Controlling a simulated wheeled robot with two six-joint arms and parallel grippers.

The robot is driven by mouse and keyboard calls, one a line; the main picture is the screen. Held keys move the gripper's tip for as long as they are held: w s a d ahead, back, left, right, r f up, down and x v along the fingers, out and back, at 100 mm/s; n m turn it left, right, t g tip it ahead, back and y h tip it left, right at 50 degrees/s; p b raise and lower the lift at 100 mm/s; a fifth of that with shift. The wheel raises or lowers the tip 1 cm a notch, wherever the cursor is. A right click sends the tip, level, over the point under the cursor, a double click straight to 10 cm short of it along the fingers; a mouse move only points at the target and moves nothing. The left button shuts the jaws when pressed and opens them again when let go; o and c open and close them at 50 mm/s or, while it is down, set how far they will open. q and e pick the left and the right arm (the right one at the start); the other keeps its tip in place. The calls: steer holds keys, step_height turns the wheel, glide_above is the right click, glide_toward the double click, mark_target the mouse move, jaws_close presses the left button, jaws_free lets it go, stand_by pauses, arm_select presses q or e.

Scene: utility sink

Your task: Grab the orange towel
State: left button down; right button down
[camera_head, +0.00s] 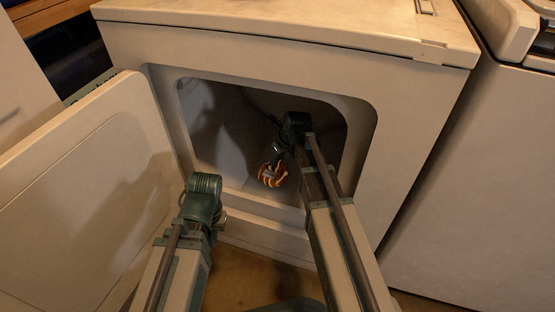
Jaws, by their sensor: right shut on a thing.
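The orange towel (264,178) is a small crumpled orange bundle inside the white machine's dark opening. My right arm reaches in through the opening. My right gripper (271,170) is shut on the towel, and its fingers partly cover it. My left gripper (219,218) is outside, in front of the lower left of the opening and apart from the towel. Its fingers are mostly hidden behind its own wrist, so I cannot tell if they are open.
The white machine (410,105) has a rounded opening with a raised lower lip. Its open door (90,190) stands at the left, close to my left arm. A second white machine (480,190) stands at the right. Brown floor (262,272) shows below.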

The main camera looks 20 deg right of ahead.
step_height(320, 180, up, 8)
steer(key=p, duration=0.7)
steer(key=shift+r, duration=0.15)
